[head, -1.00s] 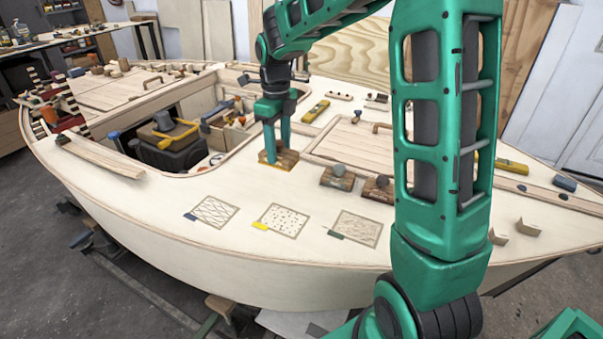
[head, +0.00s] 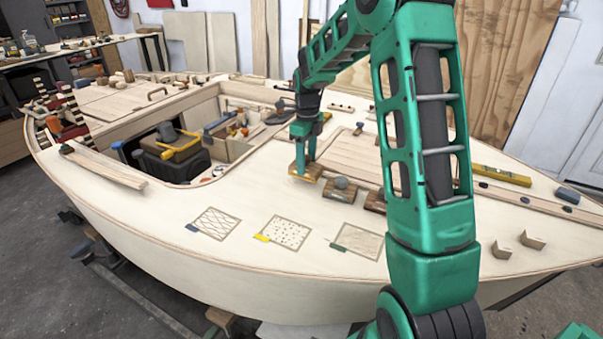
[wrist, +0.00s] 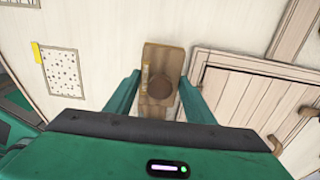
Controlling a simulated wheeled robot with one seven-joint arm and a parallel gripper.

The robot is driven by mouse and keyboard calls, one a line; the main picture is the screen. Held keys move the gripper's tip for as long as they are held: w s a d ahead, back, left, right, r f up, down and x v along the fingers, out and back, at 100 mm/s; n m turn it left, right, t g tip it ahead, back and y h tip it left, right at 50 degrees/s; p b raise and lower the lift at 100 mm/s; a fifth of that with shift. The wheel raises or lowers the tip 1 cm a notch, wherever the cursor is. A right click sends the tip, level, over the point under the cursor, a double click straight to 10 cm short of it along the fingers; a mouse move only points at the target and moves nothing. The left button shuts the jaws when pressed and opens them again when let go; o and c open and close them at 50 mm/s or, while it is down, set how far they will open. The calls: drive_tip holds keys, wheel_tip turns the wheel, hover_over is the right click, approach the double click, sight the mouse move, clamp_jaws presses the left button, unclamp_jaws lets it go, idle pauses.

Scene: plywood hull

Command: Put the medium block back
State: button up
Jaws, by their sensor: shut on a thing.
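My gripper (head: 304,153) is shut on a wooden block (head: 306,172) above the middle of the pale deck. In the wrist view the block (wrist: 163,60) is between the two fingers, with a round brown knob on it. I cannot tell for sure how high it is above the deck. Two similar blocks with grey knobs, a left one (head: 342,187) and a right one (head: 376,201), are just right of it. Three outlined squares are on the near deck: crosshatched with a blue tab (head: 215,224), dotted with a yellow tab (head: 285,232), and a plainer one with a green tab (head: 358,241).
An open cockpit with a black toolbox (head: 175,157) lies to the left. A wooden hatch (head: 350,150) is behind the blocks. A yellow level (head: 500,175) and two small wooden brackets (head: 518,245) are at the right. The deck around the squares is clear.

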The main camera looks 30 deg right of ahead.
sight(307, 157)
drive_tip(key=shift+f, duration=1.95)
drive_tip(key=shift+f, duration=0.1)
drive_tip(key=o, duration=1.3)
wheel_tip(307, 157, up, 12)
drive_tip(key=shift+f, duration=0.15)
drive_tip(key=shift+r, duration=0.3)
